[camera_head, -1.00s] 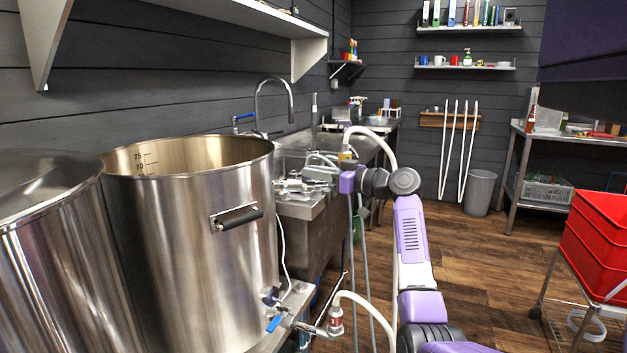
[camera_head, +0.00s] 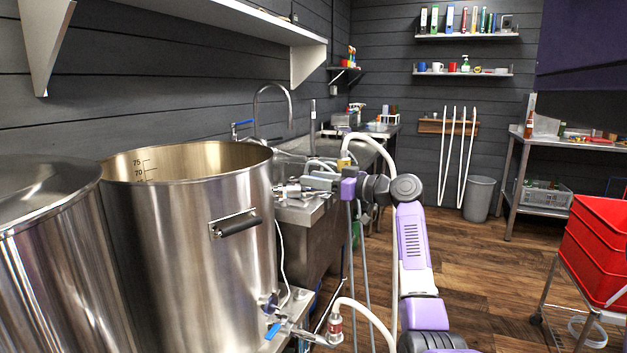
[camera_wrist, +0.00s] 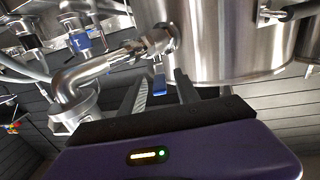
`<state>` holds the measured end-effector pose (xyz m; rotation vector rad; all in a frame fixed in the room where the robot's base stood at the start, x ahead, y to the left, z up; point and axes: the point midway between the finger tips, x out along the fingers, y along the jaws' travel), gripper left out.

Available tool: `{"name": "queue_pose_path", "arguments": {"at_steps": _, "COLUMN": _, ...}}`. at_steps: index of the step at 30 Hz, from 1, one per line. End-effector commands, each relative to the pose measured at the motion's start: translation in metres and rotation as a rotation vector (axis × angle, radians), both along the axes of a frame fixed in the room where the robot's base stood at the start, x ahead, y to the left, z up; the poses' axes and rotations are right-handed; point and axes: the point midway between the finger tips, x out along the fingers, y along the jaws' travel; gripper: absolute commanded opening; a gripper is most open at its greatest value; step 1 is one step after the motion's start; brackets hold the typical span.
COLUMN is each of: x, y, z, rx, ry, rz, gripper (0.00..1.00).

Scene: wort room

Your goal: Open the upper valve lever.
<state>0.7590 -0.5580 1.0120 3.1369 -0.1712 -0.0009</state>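A short blue lever (camera_wrist: 159,83) hangs from a bent steel pipe fitting (camera_wrist: 150,47) in the wrist view. My gripper (camera_wrist: 162,88) is open, its two dark fingers apart, with the lever between their tips in the picture; I see no clear contact. A second blue part (camera_wrist: 82,40) sits on fittings at upper left; I cannot tell which lever is the upper one. Another blue lever (camera_head: 272,331) is low by the kettle.
The large steel kettle (camera_head: 190,240) stands left of my arm, with a second vessel (camera_head: 45,260) beside it. A white hose (camera_head: 375,145) arches near my wrist. Red crates (camera_head: 597,250) stand at right. The wooden floor (camera_head: 480,270) between is clear.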

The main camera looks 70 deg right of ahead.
Motion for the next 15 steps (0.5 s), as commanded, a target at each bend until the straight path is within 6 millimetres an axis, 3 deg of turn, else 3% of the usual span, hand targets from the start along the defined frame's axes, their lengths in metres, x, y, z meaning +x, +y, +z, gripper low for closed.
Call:
{"name": "queue_pose_path", "arguments": {"at_steps": 9, "x": -0.05, "y": 0.005, "z": -0.001, "rx": 0.001, "ry": 0.001, "rz": -0.002, "gripper": 0.38}}
{"name": "queue_pose_path", "arguments": {"at_steps": 15, "x": -0.069, "y": 0.007, "z": -0.001, "rx": 0.001, "ry": 0.001, "rz": -0.001, "gripper": 0.38}}
